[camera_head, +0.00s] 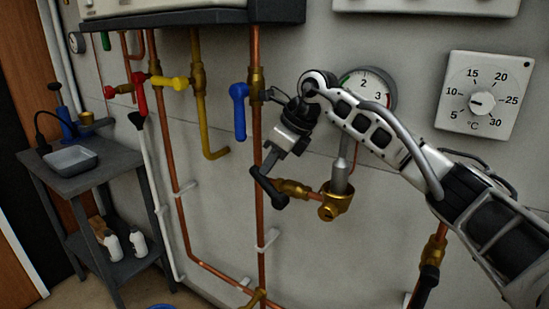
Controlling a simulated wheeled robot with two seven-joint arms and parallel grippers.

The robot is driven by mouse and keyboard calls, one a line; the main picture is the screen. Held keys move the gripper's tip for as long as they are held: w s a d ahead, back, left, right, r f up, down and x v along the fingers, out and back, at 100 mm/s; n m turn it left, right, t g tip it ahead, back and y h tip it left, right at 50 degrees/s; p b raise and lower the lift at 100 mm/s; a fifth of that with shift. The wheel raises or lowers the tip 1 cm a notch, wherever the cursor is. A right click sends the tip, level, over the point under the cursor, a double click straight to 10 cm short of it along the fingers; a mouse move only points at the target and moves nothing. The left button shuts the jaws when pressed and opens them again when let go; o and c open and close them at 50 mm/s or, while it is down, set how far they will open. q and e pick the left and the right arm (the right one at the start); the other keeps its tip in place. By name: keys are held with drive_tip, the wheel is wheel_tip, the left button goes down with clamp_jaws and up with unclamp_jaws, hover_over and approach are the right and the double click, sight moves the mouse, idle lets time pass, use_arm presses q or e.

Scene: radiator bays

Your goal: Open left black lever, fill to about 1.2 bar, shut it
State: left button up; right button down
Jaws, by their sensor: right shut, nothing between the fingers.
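The left black lever (267,186) sits on a brass valve (295,189) on the short branch off the copper pipe. It slants from upper left to lower right, across the line of the branch. My right gripper (271,163) is shut and empty, with its tips just above the lever's upper end; I cannot tell whether they touch. The pressure gauge (386,89) is partly covered by my right arm; its 2 and 3 show, but its needle cannot be read. Another black lever (425,285) hangs at the lower right. My left gripper is out of view.
A blue lever (239,110) hangs left of my right gripper. Yellow (170,83) and red (138,94) levers are farther left. A thermostat dial (484,97) is on the wall at right. A dark side table (75,178) with a tray stands at left.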

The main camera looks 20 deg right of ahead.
drive_tip(key=shift+w+a+f, duration=0.1)
drive_tip(key=shift+w+a, duration=0.1)
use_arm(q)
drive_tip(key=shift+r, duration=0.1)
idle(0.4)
